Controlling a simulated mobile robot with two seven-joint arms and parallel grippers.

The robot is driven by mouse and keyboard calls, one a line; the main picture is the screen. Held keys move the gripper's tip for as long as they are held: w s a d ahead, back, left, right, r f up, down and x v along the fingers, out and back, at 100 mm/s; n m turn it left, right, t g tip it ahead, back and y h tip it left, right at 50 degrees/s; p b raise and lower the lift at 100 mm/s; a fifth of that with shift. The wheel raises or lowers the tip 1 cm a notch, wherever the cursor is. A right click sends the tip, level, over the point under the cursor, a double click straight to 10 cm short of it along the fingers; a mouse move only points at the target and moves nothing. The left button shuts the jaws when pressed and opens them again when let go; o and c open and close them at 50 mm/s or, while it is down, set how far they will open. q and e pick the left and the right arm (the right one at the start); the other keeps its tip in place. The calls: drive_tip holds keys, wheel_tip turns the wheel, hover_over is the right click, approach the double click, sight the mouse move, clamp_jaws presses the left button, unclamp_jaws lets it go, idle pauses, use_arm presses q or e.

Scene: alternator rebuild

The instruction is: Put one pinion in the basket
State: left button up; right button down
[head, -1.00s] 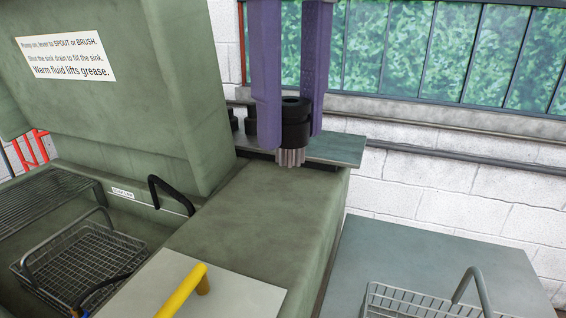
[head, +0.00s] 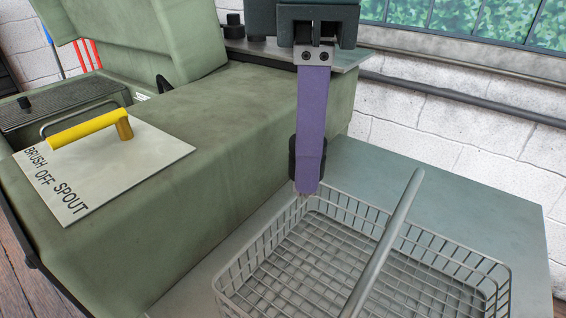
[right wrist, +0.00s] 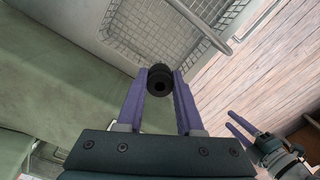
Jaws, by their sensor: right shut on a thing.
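My right gripper (head: 307,185) points down and is shut on a dark pinion (head: 293,158), partly hidden behind a purple finger. In the right wrist view the pinion (right wrist: 159,80) sits between both fingertips. A wire basket (head: 498,272) with a raised handle stands below and to the right. The pinion appears close to the basket's far left corner; I cannot tell whether it is over the rim. The basket (right wrist: 165,40) also shows beyond the pinion in the right wrist view. My left gripper (right wrist: 229,120) shows there at lower right, fingers apart and empty.
The basket stands on a grey-green surface (head: 440,200) with free room behind it. A green washer cabinet (head: 220,140) rises at left, with a yellow lever (head: 90,130) on a labelled plate. Dark cylindrical parts (head: 235,25) stand on a shelf behind.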

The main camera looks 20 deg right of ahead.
wheel_tip(320, 180, down, 12)
drive_tip(key=shift+r+b, duration=0.25)
drive_tip(key=shift+b, duration=0.5)
wheel_tip(320, 180, down, 4)
drive_tip(key=shift+d+r+b, duration=0.1)
drive_tip(key=shift+r+b, duration=0.1)
drive_tip(key=shift+b, duration=0.2)
drive_tip(key=shift+f, duration=0.35)
drive_tip(key=c, duration=0.5)
unclamp_jaws()
drive_tip(key=shift+f, duration=0.1)
drive_tip(key=shift+c, duration=0.2)
wheel_tip(320, 180, up, 12)
drive_tip(key=p, duration=0.2)
